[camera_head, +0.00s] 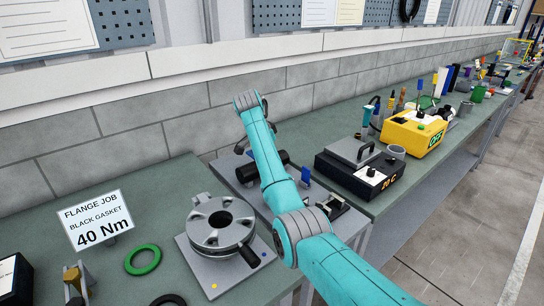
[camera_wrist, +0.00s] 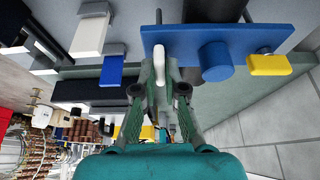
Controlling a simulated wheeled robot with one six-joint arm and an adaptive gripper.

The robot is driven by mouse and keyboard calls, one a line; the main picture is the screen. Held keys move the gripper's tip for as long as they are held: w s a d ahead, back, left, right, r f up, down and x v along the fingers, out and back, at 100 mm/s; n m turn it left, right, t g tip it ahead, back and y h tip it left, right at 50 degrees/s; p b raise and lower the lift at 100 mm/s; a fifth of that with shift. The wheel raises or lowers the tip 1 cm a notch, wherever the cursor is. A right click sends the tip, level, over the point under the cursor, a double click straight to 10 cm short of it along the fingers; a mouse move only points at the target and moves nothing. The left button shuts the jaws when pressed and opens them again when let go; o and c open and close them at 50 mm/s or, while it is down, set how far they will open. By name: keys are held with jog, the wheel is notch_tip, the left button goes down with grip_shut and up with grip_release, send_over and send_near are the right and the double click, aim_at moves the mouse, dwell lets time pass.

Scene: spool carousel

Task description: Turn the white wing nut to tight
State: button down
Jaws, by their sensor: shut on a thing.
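The white wing nut (camera_wrist: 158,58) shows in the wrist view as an upright white piece in front of a blue plate (camera_wrist: 185,40). My gripper (camera_wrist: 160,80) is closed in on it, with the fingertips on either side of its lower part. The fingertips partly cover the nut, so its stem and exact angle cannot be told. A round blue knob (camera_wrist: 215,61) and a yellow piece (camera_wrist: 267,65) are on the same plate to the right, apart from my fingers.
In the wrist view, a white block (camera_wrist: 89,36) and a blue block (camera_wrist: 111,70) lie to the left. In the head view, a round grey flange fixture (camera_head: 220,222) stands left of my arm and a black box (camera_head: 358,178) stands right. A brick wall (camera_head: 100,150) closes the back.

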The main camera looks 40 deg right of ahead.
dwell(0.4)
jog(key=c, duration=1.2)
grip_release()
jog(key=shift+c, duration=0.2)
notch_tip(320, 180, up, 10)
